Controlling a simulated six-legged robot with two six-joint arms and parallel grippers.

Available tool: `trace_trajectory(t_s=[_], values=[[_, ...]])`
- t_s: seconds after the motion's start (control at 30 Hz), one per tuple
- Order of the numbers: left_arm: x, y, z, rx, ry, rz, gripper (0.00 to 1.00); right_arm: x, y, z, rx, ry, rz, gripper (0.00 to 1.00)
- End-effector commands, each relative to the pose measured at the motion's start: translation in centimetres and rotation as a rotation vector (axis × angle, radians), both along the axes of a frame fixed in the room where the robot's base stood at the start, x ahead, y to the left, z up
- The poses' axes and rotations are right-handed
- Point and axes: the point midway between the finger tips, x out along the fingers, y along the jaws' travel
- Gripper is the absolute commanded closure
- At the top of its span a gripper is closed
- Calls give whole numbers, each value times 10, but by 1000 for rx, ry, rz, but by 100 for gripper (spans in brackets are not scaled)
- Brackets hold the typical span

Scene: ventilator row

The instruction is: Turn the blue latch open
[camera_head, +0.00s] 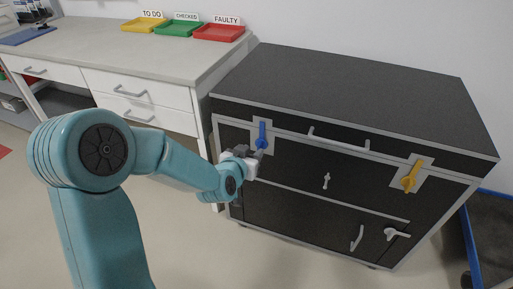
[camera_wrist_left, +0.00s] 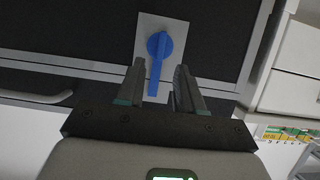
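The blue latch (camera_head: 263,134) sits on a light plate at the upper left of the black cabinet's front, its handle roughly vertical in the head view. In the left wrist view the blue latch (camera_wrist_left: 160,45) has its round hub beyond the fingertips, and its handle runs down between the fingers. My left gripper (camera_head: 259,153) is at the latch and partly covers its lower part. In the wrist view my left gripper (camera_wrist_left: 158,75) is open, one finger on each side of the handle, with visible gaps. My right gripper is in neither view.
A yellow latch (camera_head: 409,178) is on the same black cabinet (camera_head: 350,90), further right. Bar handles and smaller catches lie lower on its front. A white drawer counter (camera_head: 100,60) with yellow, green and red trays stands left. Open floor lies in front.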

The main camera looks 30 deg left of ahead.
Motion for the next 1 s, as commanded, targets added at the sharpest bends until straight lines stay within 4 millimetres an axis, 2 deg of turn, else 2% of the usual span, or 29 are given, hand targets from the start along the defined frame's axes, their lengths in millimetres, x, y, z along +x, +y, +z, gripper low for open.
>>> trace_trajectory(t_s=[0.1, 0.3, 0.63, 0.67, 0.7, 0.77, 1.0], values=[[21, 5, -11, 0, 1, 0, 64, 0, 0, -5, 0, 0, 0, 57], [41, 10, -18, 0, 1, 1, 64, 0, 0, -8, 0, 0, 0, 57], [44, 11, -18, 0, 1, 1, 64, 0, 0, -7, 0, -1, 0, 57], [44, 11, -18, 0, 1, 1, 70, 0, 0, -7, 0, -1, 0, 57], [44, 11, -18, 0, 1, 1, 83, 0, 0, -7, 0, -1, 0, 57], [44, 11, -18, 0, 1, 1, 100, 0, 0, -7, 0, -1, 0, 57], [44, 11, -18, 0, 1, 1, 100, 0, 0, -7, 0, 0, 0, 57]])
